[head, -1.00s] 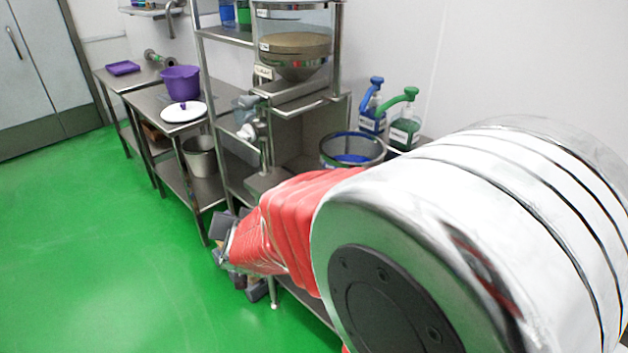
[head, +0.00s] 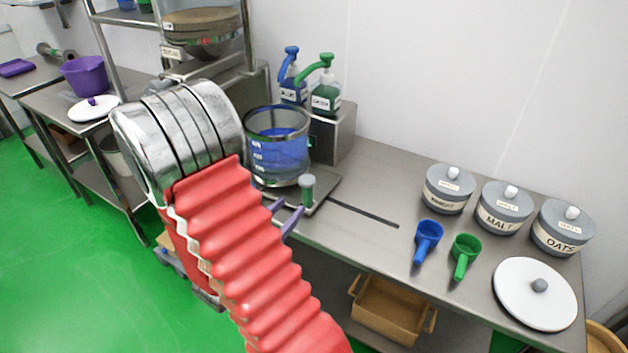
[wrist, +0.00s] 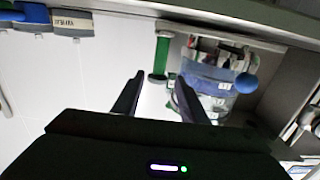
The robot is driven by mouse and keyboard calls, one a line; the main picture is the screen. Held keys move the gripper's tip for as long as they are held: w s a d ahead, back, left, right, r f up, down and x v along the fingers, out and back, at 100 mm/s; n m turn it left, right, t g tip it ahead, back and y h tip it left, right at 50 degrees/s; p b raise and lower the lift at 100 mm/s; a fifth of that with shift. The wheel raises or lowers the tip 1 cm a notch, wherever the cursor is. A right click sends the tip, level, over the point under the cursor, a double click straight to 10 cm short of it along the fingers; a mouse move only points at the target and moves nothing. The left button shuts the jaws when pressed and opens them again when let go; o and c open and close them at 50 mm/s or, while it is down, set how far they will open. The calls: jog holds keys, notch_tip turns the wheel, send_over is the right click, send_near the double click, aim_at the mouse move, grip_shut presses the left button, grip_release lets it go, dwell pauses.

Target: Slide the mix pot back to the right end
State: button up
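The mix pot (head: 278,150) is a clear vessel with a dark rim and blue contents. It stands on a flat metal plate (head: 325,190) at the left end of a dark slot (head: 365,213) in the steel counter. A short upright handle with a grey-green top (head: 307,187) rises at the plate's front. My gripper (head: 288,213) is just in front of this handle, partly hidden by my red-sleeved arm. In the wrist view, my gripper (wrist: 160,78) has its two dark fingers apart and nothing between them. The green handle (wrist: 161,56) appears beyond the fingertips, beside the pot (wrist: 207,85).
Blue (head: 292,80) and green (head: 325,92) pump bottles stand behind the pot. Several lidded canisters (head: 503,207), a blue scoop (head: 427,240), a green scoop (head: 465,255) and a white lid (head: 536,293) occupy the counter's right. The counter around the slot is clear.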

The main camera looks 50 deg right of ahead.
aim_at(314, 180)
jog(key=shift+d, duration=0.1)
dwell(0.3)
jog(key=shift+w+d, duration=0.2)
jog(key=shift+d, duration=2.05)
jog(key=shift+w+d, duration=0.15)
jog(key=shift+d, duration=2.15)
jog(key=shift+w+d, duration=0.2)
jog(key=shift+d, duration=2.05)
grip_shut()
